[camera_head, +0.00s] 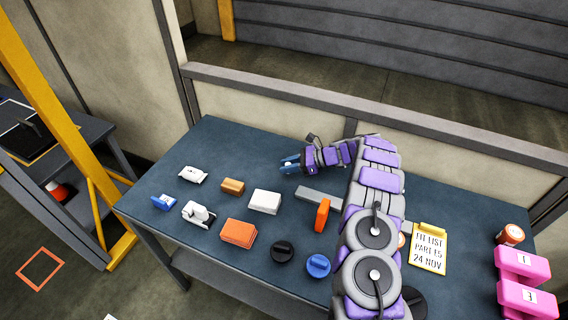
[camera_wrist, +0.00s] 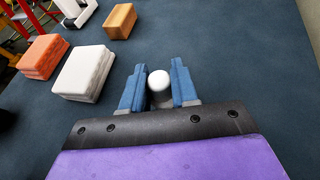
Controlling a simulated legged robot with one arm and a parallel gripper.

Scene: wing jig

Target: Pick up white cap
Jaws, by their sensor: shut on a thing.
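The white cap (camera_wrist: 159,80) is a small round-topped cylinder between the two blue fingers of my gripper (camera_wrist: 159,68) in the wrist view. My gripper is shut on it, with one finger on each side. Its lower part is hidden by the gripper body. I cannot tell whether the cap touches the table.
A white block (camera_head: 265,201), a tan block (camera_head: 232,187) and an orange block (camera_head: 238,233) lie left of my arm. A grey bar (camera_head: 318,195) with an upright orange piece (camera_head: 322,215) lies nearer. Black and blue knobs (camera_head: 318,265) are at the front. The table's back-left is clear.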

